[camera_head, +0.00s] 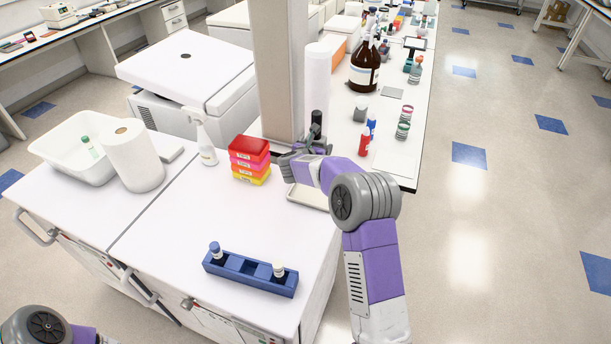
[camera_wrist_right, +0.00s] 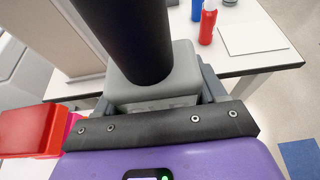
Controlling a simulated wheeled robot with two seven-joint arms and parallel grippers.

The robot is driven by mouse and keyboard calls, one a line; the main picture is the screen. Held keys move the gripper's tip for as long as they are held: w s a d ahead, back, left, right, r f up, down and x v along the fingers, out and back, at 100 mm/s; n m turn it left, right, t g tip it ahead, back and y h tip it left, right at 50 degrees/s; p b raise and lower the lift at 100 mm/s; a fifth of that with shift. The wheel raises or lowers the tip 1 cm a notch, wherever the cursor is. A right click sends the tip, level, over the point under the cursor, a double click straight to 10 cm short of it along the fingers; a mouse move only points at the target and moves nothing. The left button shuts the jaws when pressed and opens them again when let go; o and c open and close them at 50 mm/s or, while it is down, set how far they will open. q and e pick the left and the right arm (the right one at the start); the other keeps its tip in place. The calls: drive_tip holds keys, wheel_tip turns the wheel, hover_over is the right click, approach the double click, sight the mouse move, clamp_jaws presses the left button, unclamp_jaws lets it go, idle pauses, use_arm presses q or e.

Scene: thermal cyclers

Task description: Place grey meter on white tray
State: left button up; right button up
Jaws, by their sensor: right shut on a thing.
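The white tray (camera_head: 307,197) lies on the near bench, partly hidden under my right arm. My right gripper (camera_head: 300,153) is just beyond it, beside the stacked boxes. In the right wrist view it is shut on the grey meter, whose grey block-shaped body (camera_wrist_right: 185,70) sits between the fingers. A thick black upright part (camera_wrist_right: 130,40) rises from it and covers much of that view. The black part also shows above the gripper in the head view (camera_head: 316,124). Whether the meter touches the bench is unclear. Only part of my left arm shows at the lower left; its gripper is out of view.
Stacked coloured boxes (camera_head: 250,158) stand left of my right gripper; a pillar (camera_head: 278,70) rises behind. Red (camera_head: 365,143) and blue bottles stand right. A blue rack (camera_head: 250,274) lies at the front. The bench between rack and boxes is clear.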

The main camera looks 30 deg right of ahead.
drive_tip(key=f, duration=0.2)
drive_tip(key=s+f, duration=0.1)
drive_tip(key=f, duration=0.1)
drive_tip(key=shift+f, duration=0.35)
drive_tip(key=shift+w+f+b, duration=0.1)
drive_tip(key=shift+f+b, duration=0.35)
drive_tip(key=shift+f, duration=1.8)
drive_tip(key=shift+f, duration=0.1)
drive_tip(key=shift+f+b, duration=0.1)
drive_tip(key=shift+b, duration=0.2)
drive_tip(key=o, duration=1.2)
drive_tip(key=shift+r+p, duration=0.2)
drive_tip(key=shift+p, duration=0.15)
drive_tip(key=v, duration=1.2)
drive_tip(key=shift+f, duration=0.1)
